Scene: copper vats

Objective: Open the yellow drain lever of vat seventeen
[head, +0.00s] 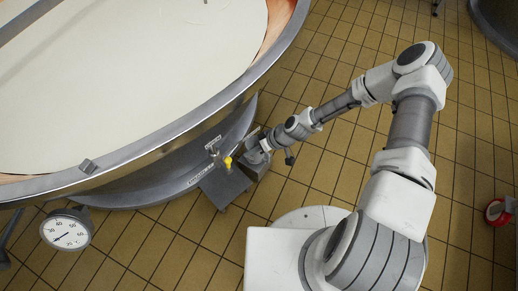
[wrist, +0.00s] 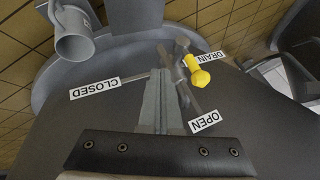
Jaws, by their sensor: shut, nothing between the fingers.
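The yellow knob of the drain lever (head: 228,162) shows at the side of the large vat (head: 170,135). In the wrist view the yellow knob (wrist: 200,72) sits just right of my gripper's fingertips, between the DRAIN label (wrist: 212,57) and the OPEN label (wrist: 204,121). The CLOSED label (wrist: 95,88) is on the left. My gripper (wrist: 161,80) is shut and empty, with a small apparent gap to the knob. Whether it touches the lever's metal part behind is unclear. In the head view my gripper (head: 255,145) is close to the vat's side. No vat number is readable.
A grey outlet pipe (wrist: 75,35) stands at the upper left in the wrist view. A round dial gauge (head: 67,229) hangs by the vat rim at left. Tiled floor (head: 330,170) is open to the right, with a red-and-white item (head: 497,211) at the far right.

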